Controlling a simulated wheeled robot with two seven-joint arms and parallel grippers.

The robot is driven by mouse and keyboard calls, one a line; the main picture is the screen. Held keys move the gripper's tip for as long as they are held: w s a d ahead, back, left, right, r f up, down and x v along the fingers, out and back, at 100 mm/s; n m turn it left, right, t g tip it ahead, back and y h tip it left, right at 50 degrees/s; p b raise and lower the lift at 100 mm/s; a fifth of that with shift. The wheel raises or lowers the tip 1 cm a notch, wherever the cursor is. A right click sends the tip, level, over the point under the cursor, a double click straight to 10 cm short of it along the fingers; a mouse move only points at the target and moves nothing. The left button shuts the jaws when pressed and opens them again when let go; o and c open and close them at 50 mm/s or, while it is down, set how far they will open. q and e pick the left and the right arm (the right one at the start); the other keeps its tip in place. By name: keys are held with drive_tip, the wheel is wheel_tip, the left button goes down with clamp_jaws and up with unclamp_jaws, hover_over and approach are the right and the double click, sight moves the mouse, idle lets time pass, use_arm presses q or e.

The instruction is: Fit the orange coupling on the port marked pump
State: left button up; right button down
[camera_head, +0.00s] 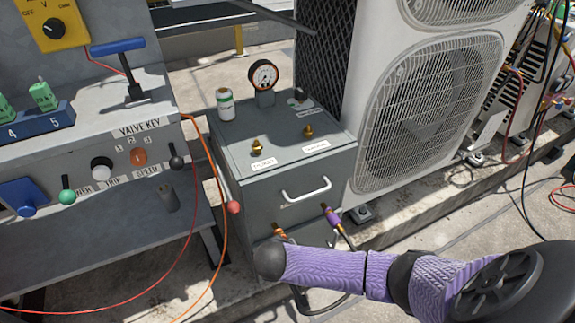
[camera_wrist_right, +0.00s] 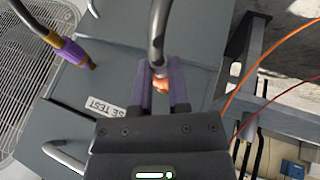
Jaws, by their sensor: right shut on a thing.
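My right gripper (camera_wrist_right: 161,90) is shut on the orange coupling (camera_wrist_right: 160,78); a dark hose runs from the coupling. In the head view the orange coupling (camera_head: 280,232) shows at the front of the grey box (camera_head: 240,205), and my right arm hides most of my fingers. Whether the coupling touches the box front, I cannot tell. Two brass ports, a left one (camera_head: 257,147) and a right one (camera_head: 308,131), stand on the box top. Each has a white label in front, too small to read. My left gripper is not in view.
A purple coupling (camera_head: 331,214) on a hose is at the box front, right of the orange one. A handle (camera_head: 307,190), gauge (camera_head: 264,75) and white can (camera_head: 225,104) are on the box. A control bench (camera_head: 90,140) stands left, a condenser (camera_head: 430,100) right.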

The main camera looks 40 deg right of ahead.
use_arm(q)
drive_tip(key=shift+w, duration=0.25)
use_arm(e)
drive_tip(key=shift+s, duration=0.1)
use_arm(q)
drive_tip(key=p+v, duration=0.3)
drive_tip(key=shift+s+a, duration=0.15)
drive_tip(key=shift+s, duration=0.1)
use_arm(e)
drive_tip(key=s, duration=0.2)
drive_tip(key=s+a, duration=0.1)
drive_tip(key=s, duration=0.1)
drive_tip(key=shift+s, duration=0.2)
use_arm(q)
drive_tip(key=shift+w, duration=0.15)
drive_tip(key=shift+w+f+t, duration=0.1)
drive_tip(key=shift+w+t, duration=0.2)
